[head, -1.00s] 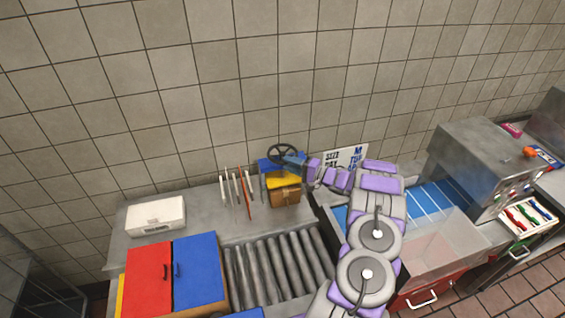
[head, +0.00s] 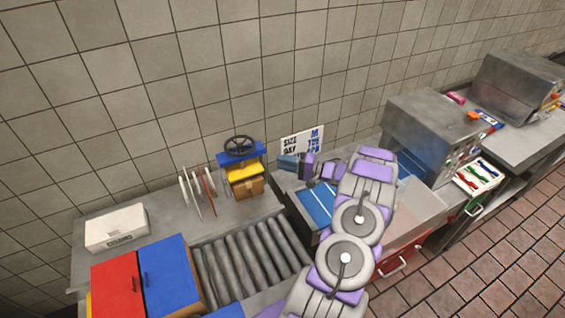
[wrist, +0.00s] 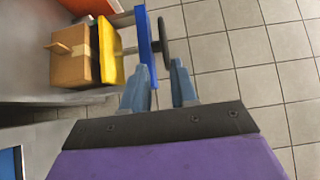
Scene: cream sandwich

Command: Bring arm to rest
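My gripper (head: 288,164) is at the end of my purple and grey arm, in front of the wall sign. In the wrist view its two blue fingers (wrist: 160,66) are apart, with nothing between them. In the head view it is to the right of a press (head: 244,168) with a blue top, yellow plate and black handwheel. The press, with a brown box (wrist: 74,58) under its yellow plate, shows just beyond the fingers in the wrist view. My arm is bent and raised over the counter, hiding part of the blue-lined bin.
Rollers (head: 250,258) run along the counter, beside red (head: 120,285) and blue (head: 165,272) lids. A white box (head: 117,228) stands at the left. A blue-lined bin (head: 317,205) lies under my arm. A steel machine (head: 425,125) stands right. Tiled floor is open at lower right.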

